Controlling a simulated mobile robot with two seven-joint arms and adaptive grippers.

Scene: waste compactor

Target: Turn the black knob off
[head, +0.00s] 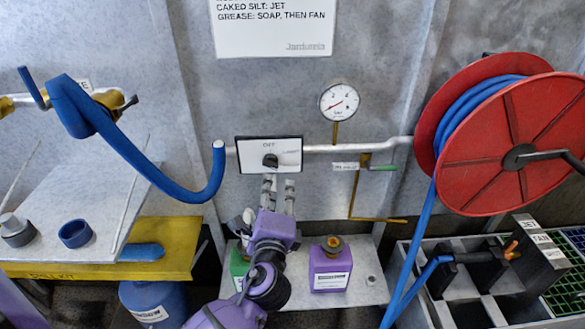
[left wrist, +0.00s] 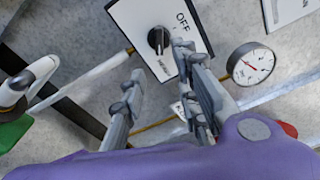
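The black knob (head: 270,160) sits on a white panel (head: 290,150) on the grey wall, with "OFF" printed above it. In the left wrist view the knob (left wrist: 158,40) shows clearly, with "OFF" at its upper right and another label below it that is hard to read. Which label the knob points to is unclear. My left gripper (head: 279,185) is just below the panel, fingers pointing up at it. Its two fingers (left wrist: 157,72) are apart with nothing between them, and they look clear of the knob. My right gripper is not in view.
A pressure gauge (head: 339,102) and a green-handled valve (head: 383,167) are right of the panel. A blue hose (head: 150,165) hangs to the left. A red hose reel (head: 510,140) stands out at the right. A purple bottle (head: 330,270) stands on the shelf below.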

